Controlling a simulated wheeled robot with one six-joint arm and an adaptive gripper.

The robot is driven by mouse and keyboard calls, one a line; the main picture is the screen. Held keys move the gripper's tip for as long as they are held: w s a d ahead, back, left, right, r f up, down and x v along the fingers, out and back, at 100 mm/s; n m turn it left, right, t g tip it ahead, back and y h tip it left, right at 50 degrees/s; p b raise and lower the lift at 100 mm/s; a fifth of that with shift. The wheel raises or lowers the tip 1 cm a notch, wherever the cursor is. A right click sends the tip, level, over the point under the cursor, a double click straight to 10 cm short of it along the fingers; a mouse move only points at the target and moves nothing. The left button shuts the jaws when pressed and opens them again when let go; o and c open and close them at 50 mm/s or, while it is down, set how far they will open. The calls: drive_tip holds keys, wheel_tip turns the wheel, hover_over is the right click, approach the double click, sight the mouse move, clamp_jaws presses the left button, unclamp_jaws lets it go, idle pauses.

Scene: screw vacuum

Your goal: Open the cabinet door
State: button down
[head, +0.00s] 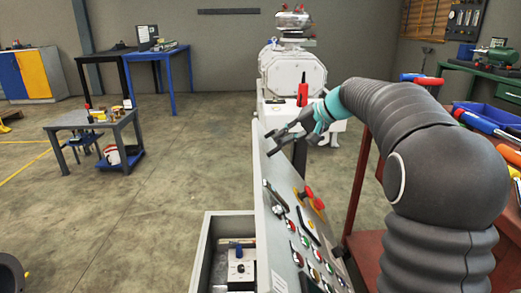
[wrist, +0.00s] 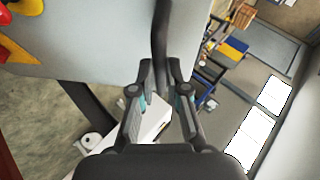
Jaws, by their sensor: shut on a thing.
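The exact spot of the grip is partly hidden by the fingers.
A white vacuum machine (head: 290,75) stands behind the door. A red-framed bench (head: 362,190) with blue bins and tools is at the right, close to my arm. A small table (head: 85,122) is at the left, and the floor between is clear.

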drive_tip(key=d+r+y+p, duration=0.1)
drive_tip(key=d+r+y, duration=0.2)
drive_tip(key=d, duration=1)
drive_tip(key=shift+d+r+m, duration=0.4)
drive_tip(key=shift+r, duration=0.15)
drive_tip(key=c, duration=1.2)
unclamp_jaws()
drive_tip(key=shift+f, duration=0.1)
drive_tip(key=v, duration=1.2)
drive_tip(key=shift+s+f, duration=0.1)
